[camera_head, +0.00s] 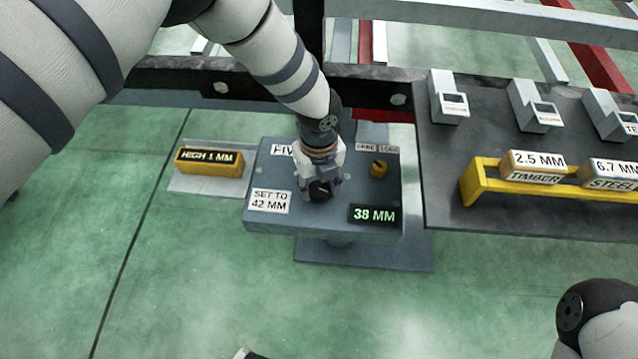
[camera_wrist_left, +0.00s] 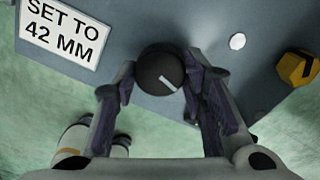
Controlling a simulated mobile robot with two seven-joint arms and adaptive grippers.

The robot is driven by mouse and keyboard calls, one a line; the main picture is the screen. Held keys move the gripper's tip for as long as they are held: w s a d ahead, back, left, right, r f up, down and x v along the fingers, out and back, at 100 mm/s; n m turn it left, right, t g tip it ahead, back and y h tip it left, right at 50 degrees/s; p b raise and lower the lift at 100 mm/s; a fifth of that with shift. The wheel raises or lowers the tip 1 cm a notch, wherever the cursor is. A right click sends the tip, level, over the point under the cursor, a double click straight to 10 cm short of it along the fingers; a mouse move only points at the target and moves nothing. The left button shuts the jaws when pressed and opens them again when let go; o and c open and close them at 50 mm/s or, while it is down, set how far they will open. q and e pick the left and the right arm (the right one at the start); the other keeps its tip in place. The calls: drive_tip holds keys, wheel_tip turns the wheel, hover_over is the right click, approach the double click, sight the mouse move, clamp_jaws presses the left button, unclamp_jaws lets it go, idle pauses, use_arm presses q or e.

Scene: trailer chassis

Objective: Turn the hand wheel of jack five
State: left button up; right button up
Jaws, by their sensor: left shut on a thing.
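The jack five box (camera_head: 280,222) is a blue-grey block on a stand, with a partly covered "FIVE" label. A label (camera_head: 269,201) on it reads "SET TO 42 MM", and a dark display (camera_head: 374,215) reads "38 MM". My left gripper (camera_head: 320,190) comes down on the box top and is shut on the black hand wheel, a round knob (camera_wrist_left: 158,72) with a white pointer line, seen between the fingers in the left wrist view (camera_wrist_left: 160,85). A yellow knob (camera_head: 379,169) stands on the box beside a small label pair. Part of my right arm shows at lower right; its gripper is out of view.
A yellow block (camera_head: 209,162) reading "HIGH 1 MM" lies on a grey plate left of the box. At right, a dark table (camera_head: 500,218) holds a yellow rack (camera_head: 472,185) with labelled blocks and several grey holders. Dark chassis beams run behind.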

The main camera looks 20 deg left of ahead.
sight(319, 189)
use_arm(q)
drive_tip(key=m+b, duration=0.1)
drive_tip(key=m, duration=0.4)
drive_tip(key=shift+m, duration=0.3)
idle(0.4)
drive_tip(key=o, duration=1.2)
drive_tip(key=shift+c, duration=0.2)
wheel_tip(319, 189, up, 12)
